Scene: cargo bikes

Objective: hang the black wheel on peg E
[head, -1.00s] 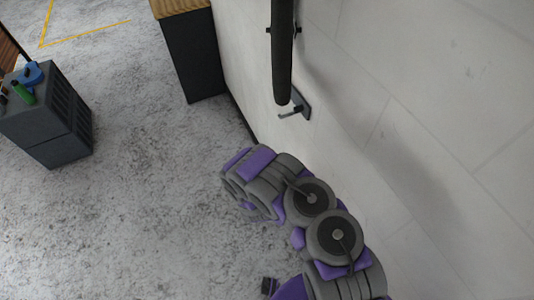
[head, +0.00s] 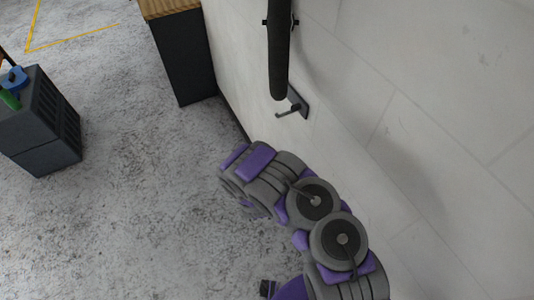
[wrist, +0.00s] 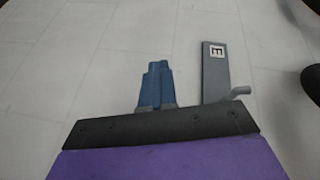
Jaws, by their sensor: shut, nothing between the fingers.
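A black wheel (head: 279,55) shows nearly edge-on at the top of the head view, close to the wall, its upper part cut off. What bears it is not visible. A grey plate with a peg (head: 290,107) is on the wall by the wheel's lower end. In the wrist view a plate labelled E (wrist: 216,75) has its bare peg (wrist: 240,92) sticking out at lower right. A dark rounded edge (wrist: 312,80), perhaps the wheel, enters at right, apart from peg E. My gripper (wrist: 158,68) is shut and empty, left of the plate.
A dark cabinet with a wooden top (head: 183,55) stands along the wall at upper left. A dark grey cart (head: 45,125) with blue and green items stands at far left. The grey floor between the cart and my arm is clear.

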